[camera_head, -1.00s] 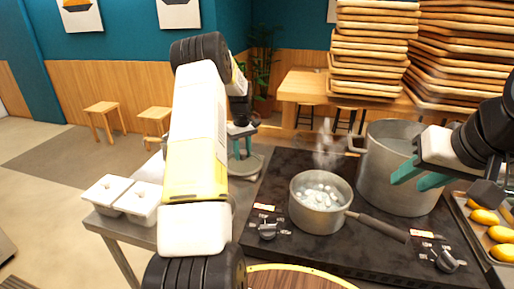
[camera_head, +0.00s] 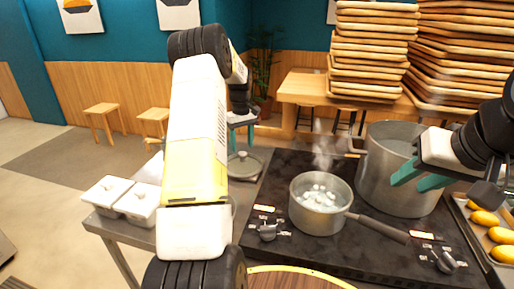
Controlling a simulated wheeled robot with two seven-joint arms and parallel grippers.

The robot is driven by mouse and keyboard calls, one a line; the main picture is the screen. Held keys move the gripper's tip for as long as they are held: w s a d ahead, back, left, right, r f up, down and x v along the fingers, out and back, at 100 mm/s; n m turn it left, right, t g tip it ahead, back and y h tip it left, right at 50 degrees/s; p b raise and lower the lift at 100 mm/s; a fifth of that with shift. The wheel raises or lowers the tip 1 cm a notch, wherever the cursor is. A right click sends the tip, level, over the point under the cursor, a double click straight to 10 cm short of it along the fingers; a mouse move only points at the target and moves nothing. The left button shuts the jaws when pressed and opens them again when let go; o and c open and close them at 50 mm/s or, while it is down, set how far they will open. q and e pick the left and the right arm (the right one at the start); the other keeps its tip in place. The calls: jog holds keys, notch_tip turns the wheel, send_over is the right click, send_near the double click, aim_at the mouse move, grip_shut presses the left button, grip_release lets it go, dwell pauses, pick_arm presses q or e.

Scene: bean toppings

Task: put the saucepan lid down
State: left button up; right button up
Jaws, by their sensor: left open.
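The saucepan lid (camera_head: 250,165) is a grey disc with a knob, lying flat on the metal counter left of the stove, partly hidden by my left arm. My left gripper (camera_head: 241,135) is above the lid, open and apart from it; the arm hides part of it. The saucepan (camera_head: 318,222) stands uncovered on the stove, with white pieces in steaming liquid. Its dark handle points right and toward me. My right gripper (camera_head: 418,181) is in front of the large pot (camera_head: 373,183), with its teal fingers spread and nothing visible between them.
Two white containers (camera_head: 103,194) stand on the counter's left end. A tray of yellow items (camera_head: 483,218) lies right of the stove. A round wooden top (camera_head: 292,281) is at the front. Stacked trays (camera_head: 372,50) stand behind.

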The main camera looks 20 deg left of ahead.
aim_at(243, 153)
pick_arm(q)
notch_tip(243, 153, up, 7)
jog(key=s+d+r+m+t, duration=0.3)
jog(key=s+d+r+m, duration=0.2)
jog(key=s+d+r, duration=0.7)
jog(key=s+d+m+t+h, duration=0.1)
jog(key=s+d+m, duration=0.1)
jog(key=s, duration=0.9)
jog(key=s+d+m+t+h, duration=0.1)
jog(key=s+d+m+t, duration=0.1)
jog(key=s, duration=0.9)
jog(key=shift+s+d+r+m, duration=0.2)
jog(key=shift+s+d+m, duration=0.3)
jog(key=shift+d, duration=0.7)
jog(key=shift+w, duration=0.1)
